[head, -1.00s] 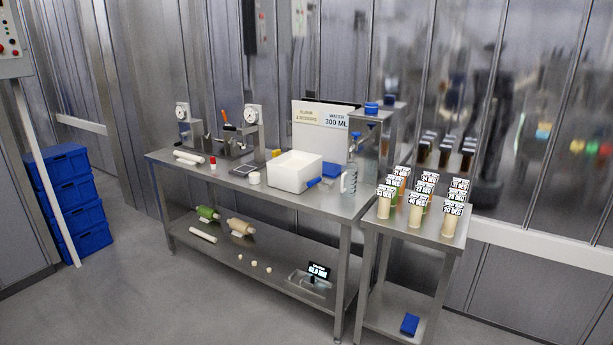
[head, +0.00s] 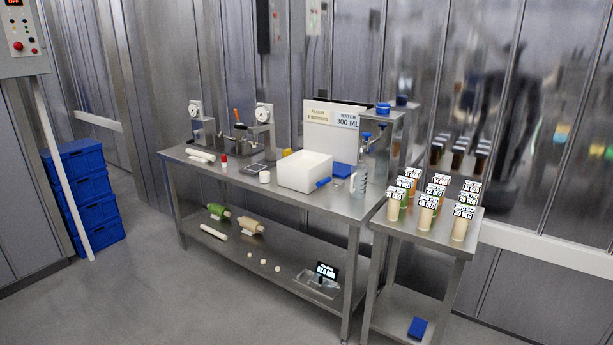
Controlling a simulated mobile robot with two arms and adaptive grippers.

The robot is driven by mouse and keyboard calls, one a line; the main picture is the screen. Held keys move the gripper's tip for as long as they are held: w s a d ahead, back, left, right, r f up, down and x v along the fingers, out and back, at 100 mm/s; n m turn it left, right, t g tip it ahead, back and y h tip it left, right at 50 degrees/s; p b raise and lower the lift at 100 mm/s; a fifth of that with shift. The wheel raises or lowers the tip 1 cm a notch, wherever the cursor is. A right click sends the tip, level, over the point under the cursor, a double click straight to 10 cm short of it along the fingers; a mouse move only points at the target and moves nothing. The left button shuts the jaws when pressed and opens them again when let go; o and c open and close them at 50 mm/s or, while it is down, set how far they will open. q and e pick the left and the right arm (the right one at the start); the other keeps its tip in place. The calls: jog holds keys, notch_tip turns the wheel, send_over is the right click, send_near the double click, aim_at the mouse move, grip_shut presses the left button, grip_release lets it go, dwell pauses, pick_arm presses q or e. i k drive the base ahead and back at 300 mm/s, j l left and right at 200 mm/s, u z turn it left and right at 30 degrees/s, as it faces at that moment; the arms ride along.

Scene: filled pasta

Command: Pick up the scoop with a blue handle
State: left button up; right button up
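A small blue handle (head: 323,182) shows on the steel table, against the right front corner of the white bin (head: 300,178). It looks like the handle of the scoop. A clear part just right of it may be the scoop's bowl, but it is too small to tell. Neither of my grippers is in view.
A clear bottle (head: 360,180) stands right of the handle, and a blue box (head: 342,170) lies behind it. A side table (head: 405,228) with several labelled jars is on the right. Blue crates (head: 85,195) are stacked at the left. The floor (head: 190,295) in front is clear.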

aim_at(331, 186)
jog(key=i+j+u, duration=0.1)
jog(key=i+u, duration=0.15)
jog(key=i, duration=0.95)
